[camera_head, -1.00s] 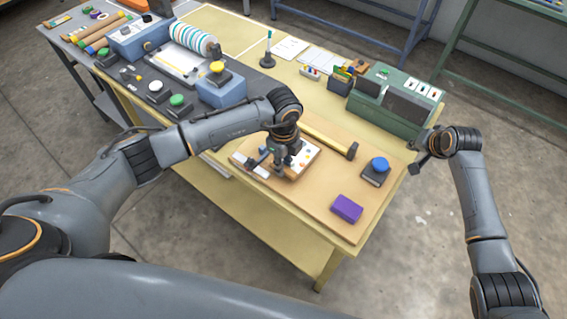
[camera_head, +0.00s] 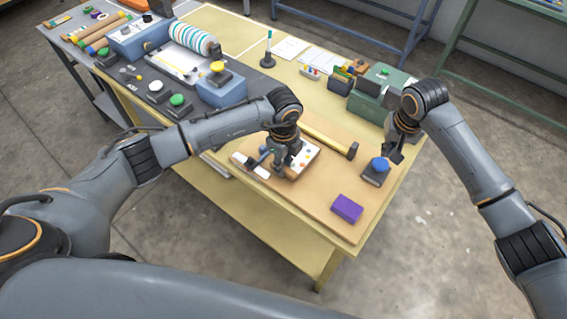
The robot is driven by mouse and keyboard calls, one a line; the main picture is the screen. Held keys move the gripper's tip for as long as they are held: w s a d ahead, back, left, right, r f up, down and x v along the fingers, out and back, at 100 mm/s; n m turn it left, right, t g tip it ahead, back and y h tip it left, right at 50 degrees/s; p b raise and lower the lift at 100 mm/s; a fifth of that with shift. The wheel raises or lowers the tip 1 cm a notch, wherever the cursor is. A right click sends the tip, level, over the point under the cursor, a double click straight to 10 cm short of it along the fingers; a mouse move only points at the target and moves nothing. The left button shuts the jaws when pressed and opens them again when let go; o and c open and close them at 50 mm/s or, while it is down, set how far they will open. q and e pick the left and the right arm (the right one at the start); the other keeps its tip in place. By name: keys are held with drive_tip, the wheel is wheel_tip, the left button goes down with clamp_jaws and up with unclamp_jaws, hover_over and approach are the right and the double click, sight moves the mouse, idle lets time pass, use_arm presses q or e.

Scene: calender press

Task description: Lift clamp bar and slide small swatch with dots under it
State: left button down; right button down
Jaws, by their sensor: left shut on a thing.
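The small swatch with dots (camera_head: 305,160) is white with coloured dots and lies on the wooden board, partly hidden under my left gripper. My left gripper (camera_head: 266,163) is low over it and shut on the swatch; the fingertips are partly hidden.
A purple block (camera_head: 347,208) lies near the board's front right corner. The green machine (camera_head: 373,105) stands behind my right gripper. A blue box with a yellow button (camera_head: 220,90) is at the back left.

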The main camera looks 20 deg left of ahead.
sight(381, 165)
drive_tip(key=shift+f, duration=1.1)
drive_tip(key=shift+f, duration=0.1)
idle(0.5)
drive_tip(key=shift+f, duration=0.75)
drive_tip(key=shift+s+f, duration=0.1)
drive_tip(key=shift+f, duration=1.05)
use_arm(q)
drive_tip(key=shift+w+d+f, duration=0.25)
drive_tip(key=shift+w+f, duration=0.2)
drive_tip(key=shift+w, duration=0.25)
use_arm(e)
drive_tip(key=shift+s+f, duration=0.1)
